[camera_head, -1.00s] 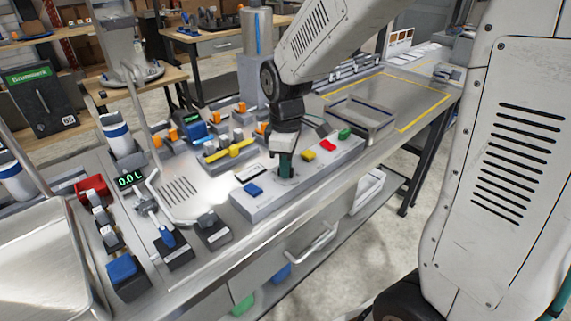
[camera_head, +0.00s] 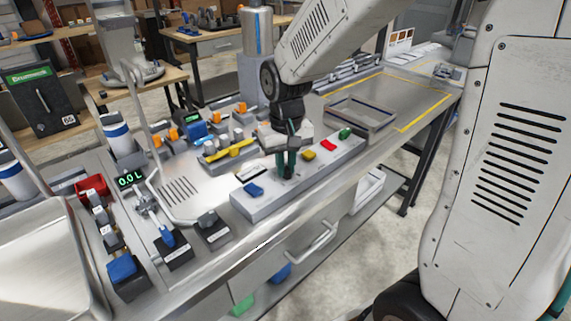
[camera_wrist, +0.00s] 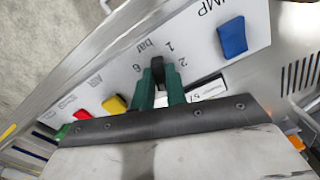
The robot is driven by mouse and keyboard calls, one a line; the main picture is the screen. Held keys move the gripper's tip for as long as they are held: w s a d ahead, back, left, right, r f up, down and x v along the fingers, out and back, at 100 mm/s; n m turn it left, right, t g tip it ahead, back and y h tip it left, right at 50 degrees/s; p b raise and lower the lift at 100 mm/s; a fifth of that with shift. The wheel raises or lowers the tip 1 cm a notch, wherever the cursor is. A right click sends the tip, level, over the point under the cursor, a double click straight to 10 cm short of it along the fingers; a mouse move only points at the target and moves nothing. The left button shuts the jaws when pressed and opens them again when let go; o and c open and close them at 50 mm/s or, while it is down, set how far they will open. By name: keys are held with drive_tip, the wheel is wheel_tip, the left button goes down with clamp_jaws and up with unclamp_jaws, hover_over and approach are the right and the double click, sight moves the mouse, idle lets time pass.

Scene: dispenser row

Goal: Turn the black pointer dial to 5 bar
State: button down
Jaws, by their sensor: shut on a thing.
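The black pointer dial (camera_wrist: 158,68) is on the white panel in the wrist view, between the two green fingertips of my gripper (camera_wrist: 158,84). The gripper is shut on the dial. Printed marks 1 and 2 lie to its right, "bar" is above it, and 6 is to its left. The fingers and gripper body hide the rest of the scale, and I cannot tell the pointer's exact reading. In the head view my gripper (camera_head: 286,172) reaches down onto the grey control box (camera_head: 262,206) and hides the dial.
On the same box are a blue knob (camera_head: 253,189), a yellow knob (camera_head: 309,155), a red knob (camera_head: 328,145) and a green knob (camera_head: 345,133). A shallow tray (camera_head: 361,117) stands behind. Several dispensers crowd the bench to the left.

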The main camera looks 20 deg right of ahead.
drive_tip(key=m, duration=0.5)
drive_tip(key=shift+m, duration=0.3)
drive_tip(key=m, duration=0.5)
idle(0.4)
drive_tip(key=c, duration=1.4)
unclamp_jaws()
drive_tip(key=shift+c, duration=0.2)
wheel_tip(320, 180, up, 8)
drive_tip(key=shift+f, duration=0.1)
